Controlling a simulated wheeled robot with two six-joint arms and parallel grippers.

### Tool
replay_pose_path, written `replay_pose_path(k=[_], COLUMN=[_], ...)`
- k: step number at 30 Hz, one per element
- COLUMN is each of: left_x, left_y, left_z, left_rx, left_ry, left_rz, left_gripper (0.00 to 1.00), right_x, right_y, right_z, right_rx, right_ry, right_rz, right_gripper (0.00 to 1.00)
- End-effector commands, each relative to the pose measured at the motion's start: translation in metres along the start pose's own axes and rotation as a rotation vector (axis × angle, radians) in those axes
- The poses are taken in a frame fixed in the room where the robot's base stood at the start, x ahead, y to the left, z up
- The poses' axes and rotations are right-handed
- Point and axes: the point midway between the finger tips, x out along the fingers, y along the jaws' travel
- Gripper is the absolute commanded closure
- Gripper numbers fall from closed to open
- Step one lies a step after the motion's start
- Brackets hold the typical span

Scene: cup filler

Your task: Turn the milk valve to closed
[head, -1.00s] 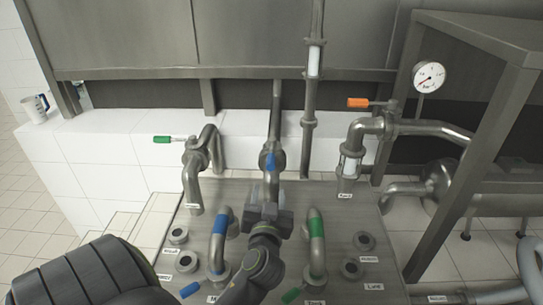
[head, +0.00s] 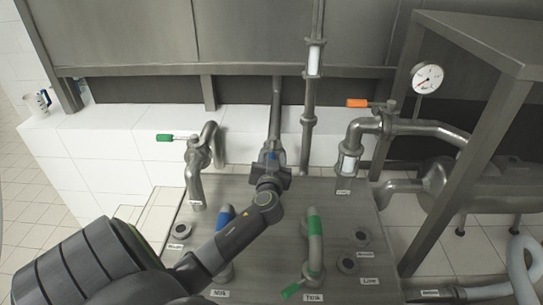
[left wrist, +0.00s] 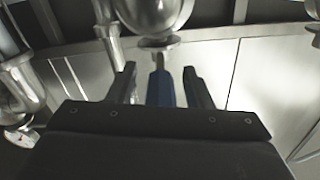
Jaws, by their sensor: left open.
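A valve with a blue handle (head: 271,156) sits on the middle pipe at the back of the panel. In the left wrist view the blue handle (left wrist: 160,90) points towards me between my fingers. My left gripper (head: 270,168) is open around it, with a gap on each side. A label that seems to read Milk (head: 219,293) is at the front of the panel, below a blue-banded pipe (head: 224,217) partly hidden by my left arm. I cannot tell which valve is the milk valve. My right gripper is not in view.
A green-handled valve (head: 177,137) is at the left, an orange-handled valve (head: 360,103) at the right. A gauge (head: 428,79) and a mug (head: 38,102) are farther off.

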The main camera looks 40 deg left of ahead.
Motion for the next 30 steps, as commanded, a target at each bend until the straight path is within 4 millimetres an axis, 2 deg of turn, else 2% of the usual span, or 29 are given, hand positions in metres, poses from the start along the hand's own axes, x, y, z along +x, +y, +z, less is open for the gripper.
replay_pose_path(k=[9, 20, 30], left_x=[0.0024, 0.0022, 0.0083], left_y=[-0.0001, 0.0, 0.0039], left_z=[0.0, 0.0001, 0.0009], left_rx=[0.0, 0.0, 0.002], left_ry=[0.0, 0.0, 0.004], left_rz=[0.0, 0.0, 0.015], left_gripper=[0.54, 1.0, 1.0], right_x=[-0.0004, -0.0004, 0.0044], right_y=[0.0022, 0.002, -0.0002], right_z=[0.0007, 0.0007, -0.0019], right_rx=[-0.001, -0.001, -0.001], right_ry=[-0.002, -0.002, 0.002], right_rz=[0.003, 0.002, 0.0], right_gripper=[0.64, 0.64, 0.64])
